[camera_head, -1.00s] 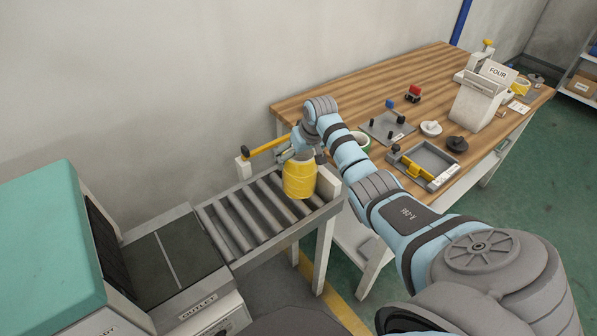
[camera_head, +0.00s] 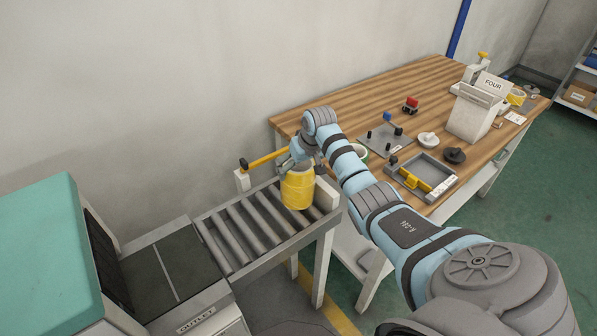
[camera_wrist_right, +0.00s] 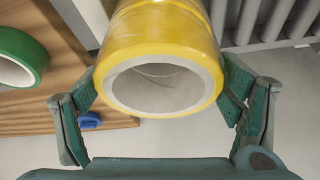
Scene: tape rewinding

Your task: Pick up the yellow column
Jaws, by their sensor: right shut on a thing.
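The yellow column (camera_head: 297,190) is a thick upright cylinder at the right end of the roller conveyor. My right gripper (camera_head: 300,168) is at its top in the head view. In the right wrist view, the column (camera_wrist_right: 160,28) shows its pale hollow end, with the two fingers of my right gripper (camera_wrist_right: 160,92) on either side, shut on it. Whether its underside touches the rollers cannot be told. My left gripper is not in view.
The roller conveyor (camera_head: 246,229) has a yellow bar (camera_head: 265,159) at its far end. The wooden table (camera_head: 385,98) behind holds a grey tray (camera_head: 432,168), a white bin (camera_head: 471,118) and a green tape roll (camera_wrist_right: 17,57). The left rollers are clear.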

